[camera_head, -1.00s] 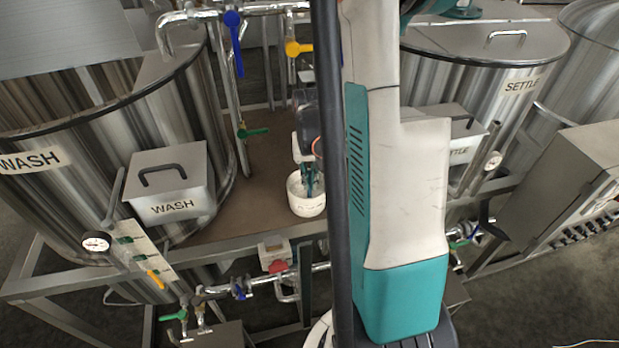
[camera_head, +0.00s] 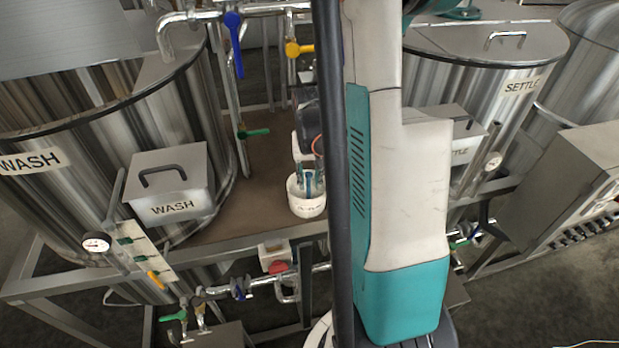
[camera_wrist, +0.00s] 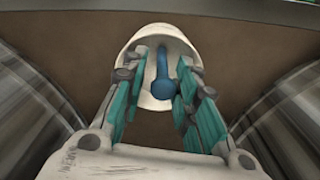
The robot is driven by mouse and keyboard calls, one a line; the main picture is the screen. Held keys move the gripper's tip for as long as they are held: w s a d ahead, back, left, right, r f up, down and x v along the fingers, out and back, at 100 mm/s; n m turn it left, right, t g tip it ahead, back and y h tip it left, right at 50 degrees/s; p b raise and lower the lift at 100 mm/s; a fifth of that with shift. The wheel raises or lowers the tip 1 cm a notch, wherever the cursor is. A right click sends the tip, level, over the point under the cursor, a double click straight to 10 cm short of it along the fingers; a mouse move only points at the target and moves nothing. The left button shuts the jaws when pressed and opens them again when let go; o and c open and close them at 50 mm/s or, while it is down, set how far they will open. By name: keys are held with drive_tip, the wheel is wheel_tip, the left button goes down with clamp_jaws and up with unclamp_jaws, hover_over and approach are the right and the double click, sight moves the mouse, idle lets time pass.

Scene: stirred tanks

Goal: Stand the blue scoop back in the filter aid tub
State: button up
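The white filter aid tub (camera_head: 306,207) stands on the brown deck between the tanks. The blue scoop (camera_wrist: 163,85) is in the tub, its handle standing up towards the wrist camera. In the wrist view, the tub's pale wall (camera_wrist: 150,37) shows around it. My gripper (camera_wrist: 160,76) is open, with one teal-padded finger on each side of the scoop and gaps between the pads and the handle. The gripper (camera_head: 309,180) also shows in the head view, reaching down to the tub's mouth. The scoop's lower end and the tub's contents are partly hidden.
The WASH tank (camera_head: 95,130) and its lidded box (camera_head: 170,183) stand left; the SETTLE tank (camera_head: 480,75) stands right. Pipes with a blue-handled valve (camera_head: 234,40) and a yellow one (camera_head: 298,48) hang behind the tub. Bare deck (camera_head: 250,195) lies left of it.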

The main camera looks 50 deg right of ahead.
wheel_tip(320, 180, up, 12)
drive_tip(key=shift+s+f+p, duration=0.15)
drive_tip(key=shift+f+p, duration=0.05)
drive_tip(key=shift+p, duration=0.2)
drive_tip(key=shift+a, duration=0.1)
